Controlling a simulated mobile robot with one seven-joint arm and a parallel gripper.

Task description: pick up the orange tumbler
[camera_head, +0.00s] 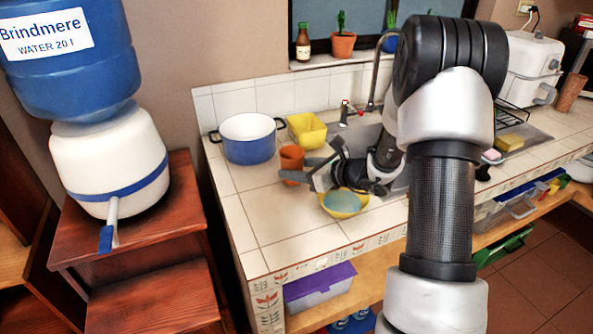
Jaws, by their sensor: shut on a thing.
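The orange tumbler (291,158) stands upright on the tiled counter, to the right of the blue pot. My gripper (306,172) reaches in from the right, with its fingers at the tumbler's lower right side. The gripper is shut on the tumbler; a grey finger crosses in front of its lower part. The far finger is partly hidden. Whether the tumbler's base touches the counter is hard to tell.
A blue and white pot (248,138) and a yellow square container (308,130) stand behind the tumbler. A yellow bowl (343,204) with a greenish inside sits just in front of my gripper. The counter's front left (290,245) is clear.

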